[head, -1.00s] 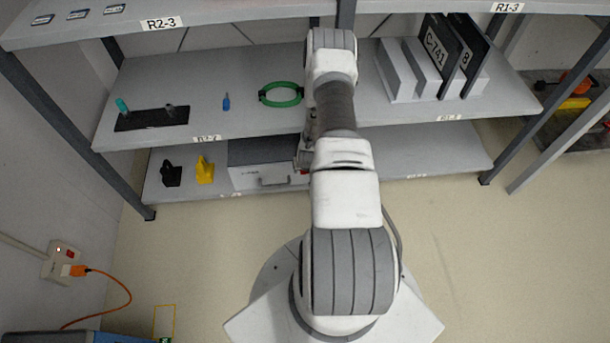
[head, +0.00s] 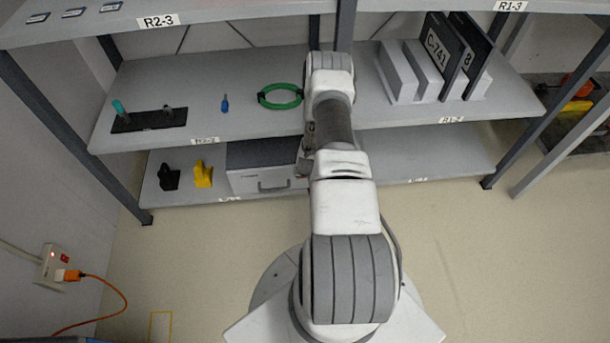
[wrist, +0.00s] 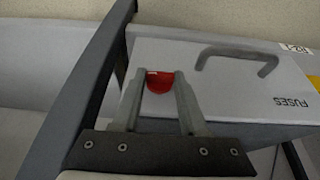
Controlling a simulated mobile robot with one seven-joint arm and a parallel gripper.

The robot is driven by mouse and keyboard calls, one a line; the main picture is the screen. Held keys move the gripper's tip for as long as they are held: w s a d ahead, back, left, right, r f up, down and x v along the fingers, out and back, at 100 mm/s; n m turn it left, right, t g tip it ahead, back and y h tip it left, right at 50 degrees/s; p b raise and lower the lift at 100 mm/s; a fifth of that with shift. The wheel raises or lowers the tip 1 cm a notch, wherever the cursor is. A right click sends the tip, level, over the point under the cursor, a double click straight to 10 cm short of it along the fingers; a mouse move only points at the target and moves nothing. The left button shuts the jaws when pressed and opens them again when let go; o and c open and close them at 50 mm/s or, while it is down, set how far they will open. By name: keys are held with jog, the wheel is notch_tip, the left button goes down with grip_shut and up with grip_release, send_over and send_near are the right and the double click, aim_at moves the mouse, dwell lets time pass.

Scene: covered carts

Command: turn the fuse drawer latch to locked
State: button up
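The grey fuse drawer box (head: 250,156) sits on the lower shelf in the head view, partly behind my arm. Its front handle (head: 273,188) faces me. In the wrist view the drawer front (wrist: 215,88) carries the word FUSES and a grey handle (wrist: 237,52). The red latch (wrist: 159,86) shows between the two fingers of my gripper (wrist: 160,74). The fingers are apart, with a narrow gap seen on each side of the latch. I cannot tell how deep the fingers reach around it. In the head view my arm hides the gripper and latch.
A yellow object (head: 203,174) and a black one (head: 168,177) stand left of the drawer. A dark shelf post (wrist: 75,90) runs close by the gripper in the wrist view. The middle shelf (head: 215,128) overhangs the drawer. The floor in front is clear.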

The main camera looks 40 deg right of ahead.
grip_shut()
jog(key=shift+a+g+h, duration=0.15)
jog(key=shift+g+h, duration=0.15)
jog(key=shift+w+a+n+g+h, duration=0.15)
jog(key=shift+n+g+h, duration=0.25)
jog(key=shift+h, duration=0.6)
jog(key=shift+w+a+n+g+h, duration=0.1)
jog(key=shift+w+n+g+h, duration=0.1)
jog(key=shift+g+h, duration=0.6)
jog(key=shift+a+f+n+g+h, duration=0.1)
jog(key=shift+f+n+g+h, duration=0.2)
jog(key=shift+h, duration=0.65)
jog(key=shift+a+n+g+h, duration=0.1)
jog(key=shift+g+h, duration=0.35)
jog(key=shift+h, duration=0.55)
jog(key=shift+a+f+n+g+h, duration=0.1)
jog(key=shift+f+n+g+h, duration=0.2)
jog(key=shift+h, duration=0.65)
jog(key=shift+s+g+h, duration=0.1)
jog(key=shift+g+h, duration=0.35)
jog(key=shift+h, duration=0.25)
